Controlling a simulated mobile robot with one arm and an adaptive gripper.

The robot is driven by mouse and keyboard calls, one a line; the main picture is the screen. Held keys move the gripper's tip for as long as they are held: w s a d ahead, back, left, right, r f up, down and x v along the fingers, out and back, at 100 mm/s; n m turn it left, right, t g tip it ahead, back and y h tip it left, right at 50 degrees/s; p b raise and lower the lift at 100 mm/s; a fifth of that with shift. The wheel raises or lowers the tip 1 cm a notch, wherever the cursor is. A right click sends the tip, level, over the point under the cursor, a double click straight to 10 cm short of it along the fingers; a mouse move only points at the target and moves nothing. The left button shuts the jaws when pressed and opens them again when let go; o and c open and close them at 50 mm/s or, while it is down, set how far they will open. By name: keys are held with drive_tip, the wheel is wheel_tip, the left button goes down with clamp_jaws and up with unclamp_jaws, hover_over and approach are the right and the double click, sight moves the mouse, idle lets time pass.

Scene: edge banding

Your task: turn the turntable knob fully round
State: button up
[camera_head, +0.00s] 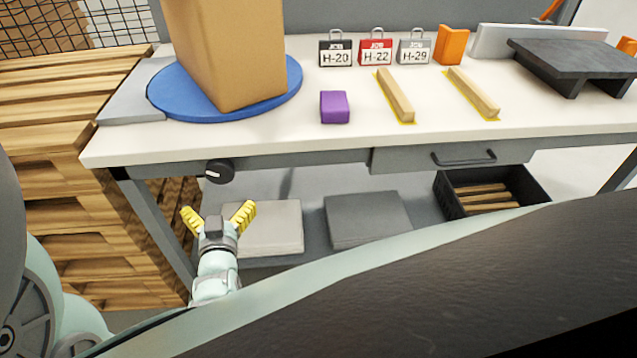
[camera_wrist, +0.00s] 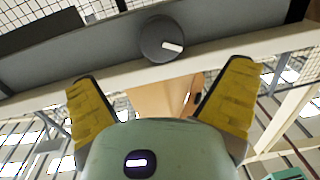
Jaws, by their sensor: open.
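The turntable knob (camera_head: 220,171) is a black round knob on the front edge of the table, below the blue turntable (camera_head: 160,98). A tall cardboard box (camera_head: 225,50) stands on the turntable. My gripper (camera_head: 218,212) is open, with yellow fingers spread, below and apart from the knob. In the wrist view the knob (camera_wrist: 163,40) shows a white pointer mark near its right side. It lies beyond the fingertips of my gripper (camera_wrist: 165,72), roughly centred between them. Nothing is between the fingers.
The white table (camera_head: 250,135) holds a purple block (camera_head: 335,107), two wooden strips (camera_head: 394,95) and several job tags (camera_head: 376,50). A drawer (camera_head: 450,157) sits right of the knob. Stacked timber (camera_head: 50,150) stands at the left. Grey slabs (camera_head: 367,218) lie below the table.

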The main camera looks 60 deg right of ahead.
sight(221, 177)
drive_tip(key=shift+x, duration=5.6)
drive_tip(key=c, duration=1.1)
